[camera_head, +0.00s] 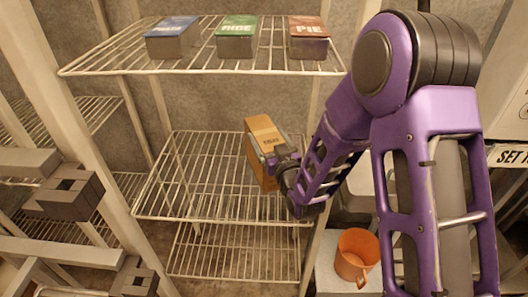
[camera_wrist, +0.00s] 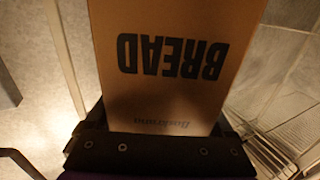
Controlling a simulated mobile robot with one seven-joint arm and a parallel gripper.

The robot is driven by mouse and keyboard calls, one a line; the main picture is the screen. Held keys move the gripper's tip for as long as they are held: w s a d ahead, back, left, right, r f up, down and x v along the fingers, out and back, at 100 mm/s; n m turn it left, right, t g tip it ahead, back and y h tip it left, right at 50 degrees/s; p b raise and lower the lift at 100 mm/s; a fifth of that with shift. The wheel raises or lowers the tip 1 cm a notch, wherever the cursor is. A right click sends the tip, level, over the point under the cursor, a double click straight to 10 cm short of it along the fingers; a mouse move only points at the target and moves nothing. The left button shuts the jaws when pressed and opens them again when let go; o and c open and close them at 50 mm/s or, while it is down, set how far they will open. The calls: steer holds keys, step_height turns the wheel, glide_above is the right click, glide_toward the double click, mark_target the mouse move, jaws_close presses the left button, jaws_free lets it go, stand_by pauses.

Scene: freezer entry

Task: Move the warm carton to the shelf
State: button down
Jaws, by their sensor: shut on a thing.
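A brown carton (camera_head: 264,142) is held at the right side of the middle wire shelf (camera_head: 200,180) in the head view. In the wrist view the carton (camera_wrist: 170,95) fills the middle and reads BREAD, upside down. My gripper (camera_head: 283,160) is shut on the carton; its fingertips are largely hidden in the head view. The carton looks slightly tilted there. I cannot tell whether it touches the shelf wires. The middle shelf shows no other item.
Three boxes stand on the top wire shelf (camera_head: 110,70): blue (camera_head: 172,38), green (camera_head: 237,37) and red PIE (camera_head: 308,37). An orange mug (camera_head: 355,257) sits on a pale surface at lower right. A white post (camera_head: 80,130) and grey brackets are at left.

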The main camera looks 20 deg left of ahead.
steer(key=shift+f+b, duration=0.3)
steer(key=shift+f, duration=1.7)
jaws_free()
steer(key=shift+f, duration=0.1)
steer(key=p+v, duration=0.1)
steer(key=v, duration=1.1)
steer(key=shift+p, duration=0.35)
steer(key=shift+a+r, duration=0.1)
steer(key=shift+r, duration=0.1)
